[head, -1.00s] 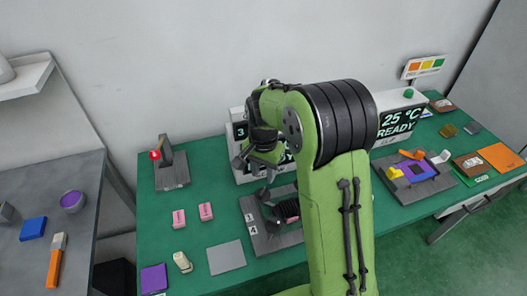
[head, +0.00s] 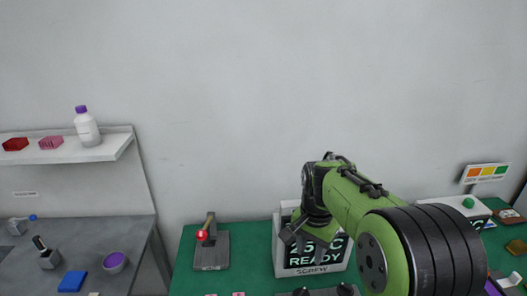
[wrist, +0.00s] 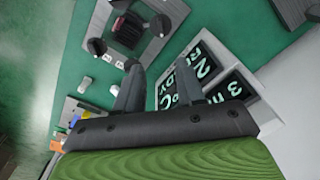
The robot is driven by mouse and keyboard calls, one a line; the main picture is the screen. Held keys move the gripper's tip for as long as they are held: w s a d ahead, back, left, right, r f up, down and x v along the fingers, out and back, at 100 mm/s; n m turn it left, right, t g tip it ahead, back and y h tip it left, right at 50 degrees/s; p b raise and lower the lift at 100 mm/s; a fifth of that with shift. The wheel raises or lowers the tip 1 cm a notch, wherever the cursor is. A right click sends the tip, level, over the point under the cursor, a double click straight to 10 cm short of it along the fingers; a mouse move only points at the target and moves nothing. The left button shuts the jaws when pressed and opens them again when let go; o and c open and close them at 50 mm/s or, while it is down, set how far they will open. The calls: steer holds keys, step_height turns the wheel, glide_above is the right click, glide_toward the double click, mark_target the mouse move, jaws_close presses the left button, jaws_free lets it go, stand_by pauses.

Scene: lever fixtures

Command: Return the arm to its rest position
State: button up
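My green arm (head: 350,200) is raised and bent in front of the bench, at the right of the head view. The box's lit screens (wrist: 205,90) lie behind and to the right of the fingers.
A lever fixture with a red knob (head: 203,236) stands left of the box on the green bench (head: 253,245). A grey fixture with dark knobs (wrist: 128,28) is also on the bench. A shelf (head: 100,151) holds a white bottle (head: 87,127). The wall above is clear.

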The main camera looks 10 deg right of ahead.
steer(key=s+r+n+t, duration=0.2)
steer(key=s+r+n, duration=0.1)
steer(key=s, duration=0.8)
steer(key=s+r+n+t, duration=0.3)
steer(key=s+n, duration=0.2)
steer(key=s, duration=0.6)
steer(key=shift+s+a+r+n, duration=0.2)
steer(key=shift+s+n, duration=0.1)
steer(key=shift+n, duration=0.1)
